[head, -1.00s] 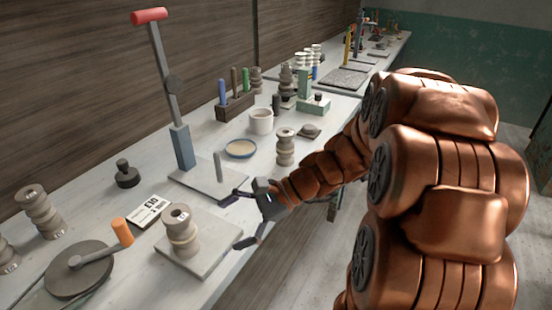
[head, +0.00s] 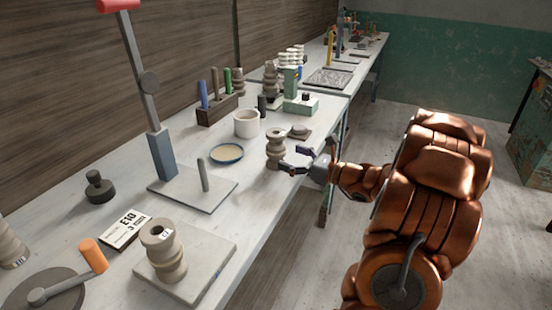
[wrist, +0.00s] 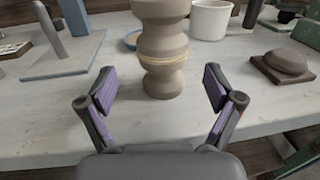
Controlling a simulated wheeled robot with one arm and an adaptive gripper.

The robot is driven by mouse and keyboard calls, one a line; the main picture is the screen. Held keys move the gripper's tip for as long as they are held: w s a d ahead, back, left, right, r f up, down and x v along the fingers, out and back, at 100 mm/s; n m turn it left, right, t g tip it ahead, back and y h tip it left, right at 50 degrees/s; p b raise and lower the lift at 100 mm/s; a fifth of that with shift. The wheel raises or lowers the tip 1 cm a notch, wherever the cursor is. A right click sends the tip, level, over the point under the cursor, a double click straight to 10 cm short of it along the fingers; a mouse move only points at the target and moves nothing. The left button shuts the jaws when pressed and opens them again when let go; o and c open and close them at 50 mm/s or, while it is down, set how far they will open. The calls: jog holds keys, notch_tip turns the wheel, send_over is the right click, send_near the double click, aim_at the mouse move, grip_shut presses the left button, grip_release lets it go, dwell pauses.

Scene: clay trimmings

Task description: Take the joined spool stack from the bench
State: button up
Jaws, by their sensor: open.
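A grey-brown clay spool stack (head: 275,150) stands upright on the bench near its front edge. In the wrist view this stack (wrist: 162,45) shows a pale band around its middle, and its top is cut off by the picture's edge. My gripper (head: 305,156) is at the bench edge, just right of the stack. In the wrist view my gripper (wrist: 160,88) is open and empty, with one finger to each side of the stack and clear space on both sides. The stack appears just ahead of the fingertips, not touching them.
A white cup (wrist: 209,19) and blue-rimmed dish (head: 227,153) stand behind the stack. A clay lump on a slab (wrist: 282,64) is to its right. A labelled spool stack (head: 163,252) stands on a board at the front, near a card (head: 125,229) and lever stand (head: 162,158).

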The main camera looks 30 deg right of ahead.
aim_at(276, 152)
jog(key=shift+x, duration=2.8)
jog(key=shift+d, duration=0.15)
jog(key=c, duration=1.5)
